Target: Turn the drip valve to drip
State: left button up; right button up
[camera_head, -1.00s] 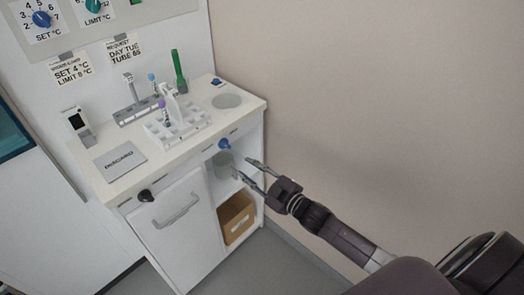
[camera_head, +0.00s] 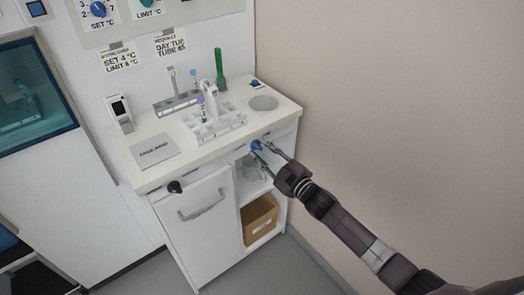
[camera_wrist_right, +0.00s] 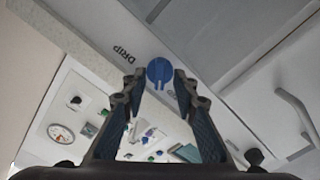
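The drip valve is a blue round knob (camera_head: 256,145) on the front edge of the white counter, above the open shelf. In the right wrist view the knob (camera_wrist_right: 159,72) shows a raised bar running roughly up and down the picture. The word DRIP (camera_wrist_right: 121,51) is printed to its left there; a label on the other side is mostly hidden. My right gripper (camera_head: 263,149) is open, its fingertips close to the knob. In the wrist view its fingers (camera_wrist_right: 158,80) stand on either side of the knob, with gaps visible. My left gripper is out of view.
A clear beaker (camera_head: 255,170) stands on the shelf under the knob, above a cardboard box (camera_head: 259,220). A white tube rack (camera_head: 215,124) stands on the counter. A black knob (camera_head: 175,187) sits above the cabinet door. A bare wall is at the right.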

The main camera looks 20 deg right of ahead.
grip_shut()
